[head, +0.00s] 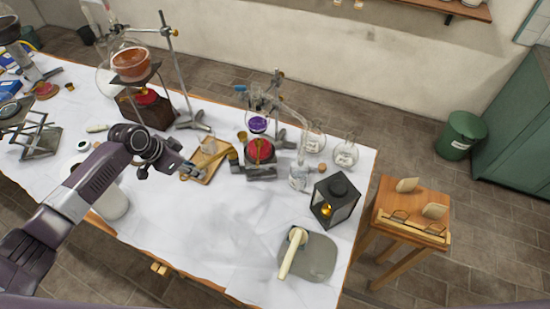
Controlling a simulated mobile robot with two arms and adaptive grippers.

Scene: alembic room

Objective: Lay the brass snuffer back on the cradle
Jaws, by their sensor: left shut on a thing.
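My left gripper (188,172) is above the white-covered table and shut on a slim brass-coloured thing, which looks like the brass snuffer (222,158). It slants up to the right, over a small wooden board (212,171) and towards the red-topped burner. The gripper hides part of it. On a small wooden stand (384,207) at the right are upright wooden pieces (435,210) and thin dark wire supports (398,217). I cannot tell for certain which of these is the cradle. Nothing lies across them. My right gripper is not in view.
A burner (259,150) with a purple-filled flask stands right of the gripper. A black lantern (335,199) and a grey plate (318,260) with a pale handled tool are near the table's right end. Glass flasks (345,152) stand behind. The table's front middle is clear.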

